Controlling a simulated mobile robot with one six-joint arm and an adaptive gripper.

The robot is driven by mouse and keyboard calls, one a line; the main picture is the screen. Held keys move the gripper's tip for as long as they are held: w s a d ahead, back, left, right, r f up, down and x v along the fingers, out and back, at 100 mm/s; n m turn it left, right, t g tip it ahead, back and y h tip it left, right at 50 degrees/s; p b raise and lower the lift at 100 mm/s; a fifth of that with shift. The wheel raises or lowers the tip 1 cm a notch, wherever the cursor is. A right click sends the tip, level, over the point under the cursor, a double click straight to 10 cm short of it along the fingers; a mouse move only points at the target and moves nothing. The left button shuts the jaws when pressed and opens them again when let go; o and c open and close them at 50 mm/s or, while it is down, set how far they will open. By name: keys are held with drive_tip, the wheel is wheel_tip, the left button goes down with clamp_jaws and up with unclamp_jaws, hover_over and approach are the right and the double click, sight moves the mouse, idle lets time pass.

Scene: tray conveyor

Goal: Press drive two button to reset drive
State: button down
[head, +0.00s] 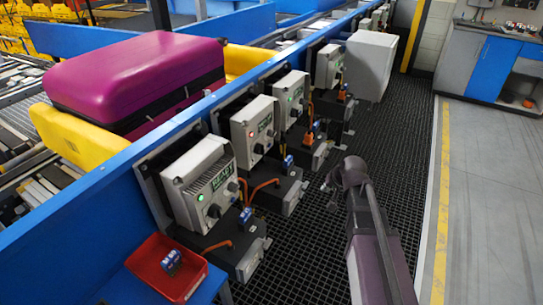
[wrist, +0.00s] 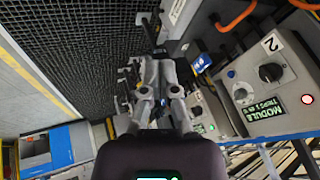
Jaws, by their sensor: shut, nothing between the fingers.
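The drive two box (wrist: 262,80) is at the right in the wrist view, a grey unit labelled "2". My gripper (wrist: 148,24) is shut and empty, over the dark grating and apart from the box. In the head view my arm stands right of the boxes; the fingertips are not clear there.
The nearest drive box (head: 200,185) shows a green lamp. More boxes run along the blue conveyor rail (head: 95,205). Orange cables (head: 265,186) and blue connectors stick out below them. A red tray (head: 165,270) sits front left. The grating walkway (head: 385,125) has free room.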

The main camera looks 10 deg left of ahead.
sight(270, 146)
drive_tip(key=w+a+f+m+t+y+b, duration=0.1)
drive_tip(key=w+a+m+t+b, duration=0.1)
drive_tip(key=w, duration=0.5)
drive_tip(key=w+a+f+m+t+y+b, duration=0.1)
drive_tip(key=w+a+f+m+t+b, duration=0.1)
drive_tip(key=w+a+t+b, duration=0.2)
drive_tip(key=w+a+f+m+t+y+b, duration=0.1)
drive_tip(key=w+a+f+t+b, duration=0.1)
drive_tip(key=w+a+b, duration=0.4)
drive_tip(key=w+t+b, duration=0.1)
drive_tip(key=w+b, duration=0.2)
drive_tip(key=w, duration=0.2)
drive_tip(key=shift+w+a+m, duration=0.25)
drive_tip(key=shift+w+m, duration=0.15)
drive_tip(key=shift+a, duration=0.1)
drive_tip(key=w+a, duration=0.3)
drive_tip(key=a, duration=0.5)
drive_tip(key=shift+w+a, duration=0.3)
drive_tip(key=shift+a, duration=0.55)
idle(1.7)
drive_tip(key=shift+d, duration=0.1)
idle(0.3)
drive_tip(key=shift+s+d, duration=0.3)
drive_tip(key=shift+d, duration=0.4)
drive_tip(key=shift+d+f, duration=0.1)
drive_tip(key=shift+d, duration=0.05)
